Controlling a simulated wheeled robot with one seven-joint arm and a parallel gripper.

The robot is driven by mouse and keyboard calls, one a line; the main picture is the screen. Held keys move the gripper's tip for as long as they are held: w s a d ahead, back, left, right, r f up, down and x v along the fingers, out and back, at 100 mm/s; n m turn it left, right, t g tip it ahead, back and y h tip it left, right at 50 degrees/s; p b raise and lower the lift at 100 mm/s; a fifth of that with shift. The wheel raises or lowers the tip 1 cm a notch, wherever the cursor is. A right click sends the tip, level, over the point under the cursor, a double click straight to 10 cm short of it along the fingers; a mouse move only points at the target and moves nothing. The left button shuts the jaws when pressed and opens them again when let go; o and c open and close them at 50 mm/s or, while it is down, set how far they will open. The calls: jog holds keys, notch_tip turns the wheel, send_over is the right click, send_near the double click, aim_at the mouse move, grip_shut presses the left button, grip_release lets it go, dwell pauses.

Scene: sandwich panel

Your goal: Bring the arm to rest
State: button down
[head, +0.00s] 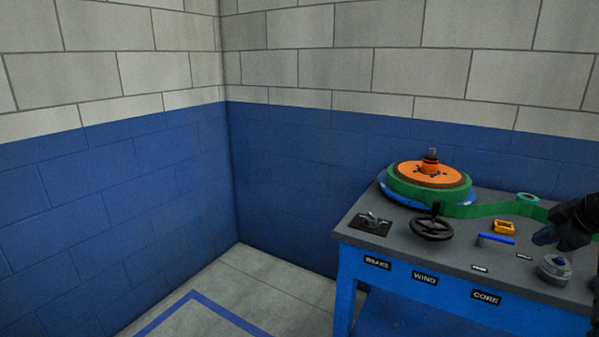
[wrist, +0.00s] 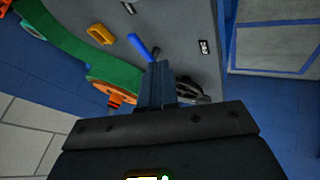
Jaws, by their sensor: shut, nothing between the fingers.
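My gripper (head: 546,237) shows at the right edge of the head view, above the right part of the workbench. The rest of my arm runs out of that view. In the wrist view the two fingers (wrist: 160,68) are together, with nothing visible between them. They point over the grey bench top (wrist: 172,25), and a blue bar (wrist: 138,45) lies near their tips in the picture.
The blue bench (head: 345,250) carries a reel with an orange disc (head: 425,172) and green band, a black handwheel (head: 432,229), a lever plate (head: 371,223), a yellow block (head: 504,227) and a grey round knob (head: 554,268). Open floor (head: 255,280) lies left of it.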

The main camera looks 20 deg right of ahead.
jog(key=a+f+m, duration=0.1)
jog(key=a+f, duration=0.6)
jog(key=f, duration=0.2)
jog(key=s+a+f+m+t+h, duration=0.1)
jog(key=s+a+f, duration=0.3)
jog(key=a, duration=0.4)
jog(key=s+a+f+m, duration=0.1)
jog(key=s+a+f, duration=0.3)
jog(key=a, duration=0.3)
jog(key=s+a+f+m+t+h, duration=0.1)
jog(key=s+a+f, duration=0.25)
jog(key=a, duration=0.45)
jog(key=s+a+r+t+y, duration=0.1)
jog(key=s+a+r+t, duration=0.25)
jog(key=s+a, duration=0.95)
jog(key=s+a+r+m+t+y, duration=0.1)
jog(key=s+a+r, duration=0.2)
jog(key=s+r, duration=0.2)
jog(key=s+a+r+t+y, duration=0.1)
jog(key=s+a+r, duration=0.3)
jog(key=r, duration=0.5)
jog(key=shift+s+m+y, duration=0.4)
jog(key=shift+s+y, duration=0.1)
jog(key=shift+s, duration=0.6)
